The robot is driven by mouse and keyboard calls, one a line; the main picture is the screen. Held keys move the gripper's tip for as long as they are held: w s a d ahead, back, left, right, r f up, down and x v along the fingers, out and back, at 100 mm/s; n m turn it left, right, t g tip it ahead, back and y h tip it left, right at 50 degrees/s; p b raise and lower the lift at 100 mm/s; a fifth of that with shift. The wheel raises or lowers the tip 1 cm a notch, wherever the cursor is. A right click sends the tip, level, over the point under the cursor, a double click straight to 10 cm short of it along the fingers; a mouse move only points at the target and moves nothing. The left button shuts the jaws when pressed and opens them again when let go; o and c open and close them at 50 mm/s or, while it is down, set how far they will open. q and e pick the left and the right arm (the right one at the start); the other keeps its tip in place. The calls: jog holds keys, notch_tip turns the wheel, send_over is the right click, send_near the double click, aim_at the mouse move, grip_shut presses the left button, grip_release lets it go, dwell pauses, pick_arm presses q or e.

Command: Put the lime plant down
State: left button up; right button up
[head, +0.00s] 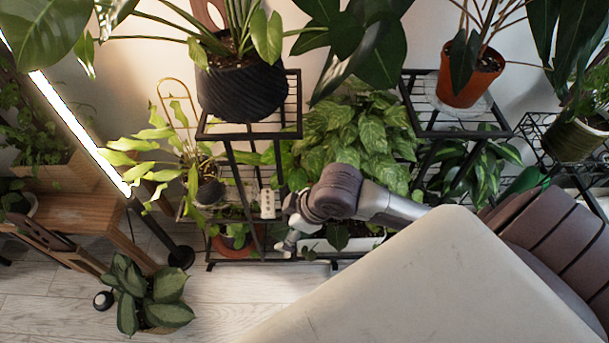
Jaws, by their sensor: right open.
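A plant with bright yellow-green, wavy leaves (150,150) looks like the lime plant. Its dark pot (209,191) is on a lower level of the black wire stand (250,131), left of centre. The plant appears upright. My right gripper (284,226) reaches in from the right, low in front of the stand. It is open, and I see nothing held in it. It is to the right of the plant's pot and apart from it in the picture. The fingertips are small and hard to make out. My left gripper is not in view.
A black ribbed pot (243,92) and a terracotta pot (467,78) stand on the upper shelves. A white block with dark spots (268,203) is close to my right gripper. A lit lamp tube (78,116) leans at left. Pale floor is clear in front (235,290).

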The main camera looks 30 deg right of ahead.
jog(key=w+d+r+n, duration=0.1)
jog(key=w+d+r, duration=0.1)
jog(key=w+d, duration=0.35)
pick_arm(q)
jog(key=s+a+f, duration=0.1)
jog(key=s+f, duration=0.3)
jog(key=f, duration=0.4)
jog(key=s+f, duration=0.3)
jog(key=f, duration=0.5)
pick_arm(e)
jog(key=m+h, duration=0.1)
send_near(302, 175)
jog(key=shift+d+b+x, duration=0.25)
jog(key=shift+b+x, duration=0.65)
jog(key=shift+x, duration=0.25)
jog(key=x, duration=0.1)
jog(key=b+x, duration=0.1)
jog(key=x, duration=0.3)
jog(key=shift+w+a+f, duration=0.1)
jog(key=shift+a, duration=0.2)
jog(key=shift+f, duration=0.1)
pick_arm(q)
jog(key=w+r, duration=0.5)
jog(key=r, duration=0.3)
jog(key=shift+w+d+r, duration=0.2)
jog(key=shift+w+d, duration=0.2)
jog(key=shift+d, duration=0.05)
pick_arm(e)
jog(key=shift+c, duration=0.3)
